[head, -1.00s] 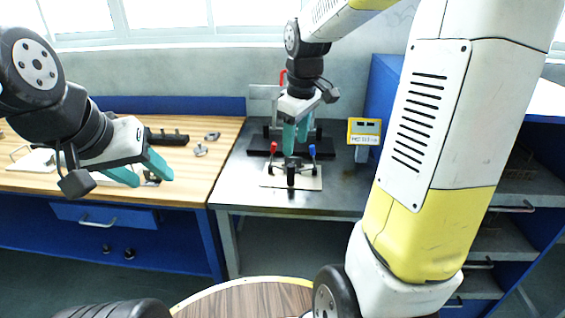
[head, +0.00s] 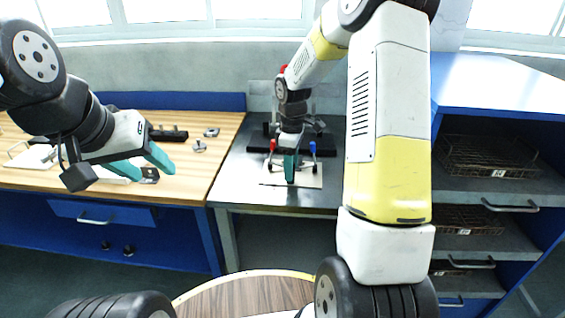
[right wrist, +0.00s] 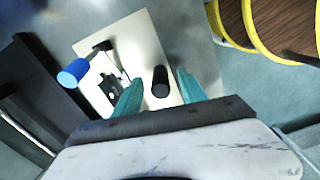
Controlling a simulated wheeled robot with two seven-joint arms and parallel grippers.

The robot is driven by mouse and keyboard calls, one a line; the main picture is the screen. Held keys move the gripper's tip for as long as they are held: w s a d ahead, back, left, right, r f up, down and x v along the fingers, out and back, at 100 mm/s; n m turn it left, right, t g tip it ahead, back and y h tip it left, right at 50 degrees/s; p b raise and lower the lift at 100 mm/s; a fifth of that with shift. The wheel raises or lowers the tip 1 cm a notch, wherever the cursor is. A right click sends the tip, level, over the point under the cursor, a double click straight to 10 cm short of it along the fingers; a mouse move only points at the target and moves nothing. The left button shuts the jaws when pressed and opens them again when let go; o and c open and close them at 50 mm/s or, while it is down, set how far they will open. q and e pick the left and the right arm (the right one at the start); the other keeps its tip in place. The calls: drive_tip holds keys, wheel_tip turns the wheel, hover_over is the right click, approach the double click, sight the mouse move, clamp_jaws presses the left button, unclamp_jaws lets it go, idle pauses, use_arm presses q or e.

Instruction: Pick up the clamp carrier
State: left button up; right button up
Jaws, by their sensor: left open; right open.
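The clamp carrier (head: 311,182) is a pale plate with dark clamps, one red handle and one blue handle, lying on the grey metal bench. In the right wrist view its plate (right wrist: 146,38), blue handle (right wrist: 73,72) and upright black post (right wrist: 160,82) show. My right gripper (head: 290,166) is over the carrier, pointing down. In the right wrist view its open teal fingers (right wrist: 158,92) stand on either side of the black post, apart from it.
A black fixture (head: 328,143) stands behind the carrier. The wooden bench (head: 215,155) at left holds several small metal parts. A blue shelf unit (head: 500,85) with wire baskets stands at right. A round wooden table (head: 245,298) with a yellow rim is in front.

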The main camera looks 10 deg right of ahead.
drive_tip(key=shift+f, duration=0.4)
clamp_jaws()
drive_tip(key=shift+r, duration=0.1)
idle(1.0)
